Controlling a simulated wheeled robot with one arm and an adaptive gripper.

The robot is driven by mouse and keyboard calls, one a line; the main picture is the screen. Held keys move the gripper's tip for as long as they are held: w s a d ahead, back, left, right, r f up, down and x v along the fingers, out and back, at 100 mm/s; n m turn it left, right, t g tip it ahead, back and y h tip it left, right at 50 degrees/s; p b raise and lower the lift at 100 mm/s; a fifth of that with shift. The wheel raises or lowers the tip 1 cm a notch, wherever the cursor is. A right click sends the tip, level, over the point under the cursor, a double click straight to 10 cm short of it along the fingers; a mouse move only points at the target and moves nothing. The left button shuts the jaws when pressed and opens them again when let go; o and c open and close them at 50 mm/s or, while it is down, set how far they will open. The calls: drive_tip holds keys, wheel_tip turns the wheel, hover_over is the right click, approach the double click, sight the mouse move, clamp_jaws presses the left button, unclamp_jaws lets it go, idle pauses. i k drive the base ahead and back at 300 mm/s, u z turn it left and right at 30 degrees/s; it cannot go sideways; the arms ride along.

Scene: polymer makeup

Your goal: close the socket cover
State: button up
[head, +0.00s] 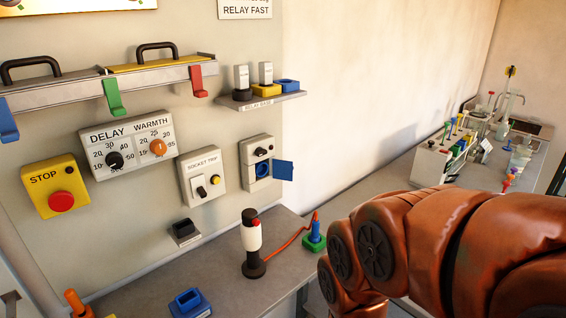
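A beige socket box (257,151) is mounted on the wall, right of the socket trip switch. It has a black knob near its top and a round blue socket (262,170) below. A blue socket cover (284,170) stands swung out to the right of the socket, so the socket is exposed. My copper-coloured arm comes in from the lower right, well apart from the cover. My gripper is not visible in the head view.
A black-and-white handle (251,245) stands on the bench (222,285) below the box. A red cable runs to a blue plug (315,232) in a green base. A relay shelf (259,101) juts out above. The wall right of the cover is bare.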

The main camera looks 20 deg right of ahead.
sight(282, 170)
drive_tip(key=k, duration=1.25)
drive_tip(key=z, duration=0.8)
drive_tip(key=i, duration=1.15)
drive_tip(key=u, duration=0.45)
drive_tip(key=i, duration=0.6)
drive_tip(key=u, duration=0.55)
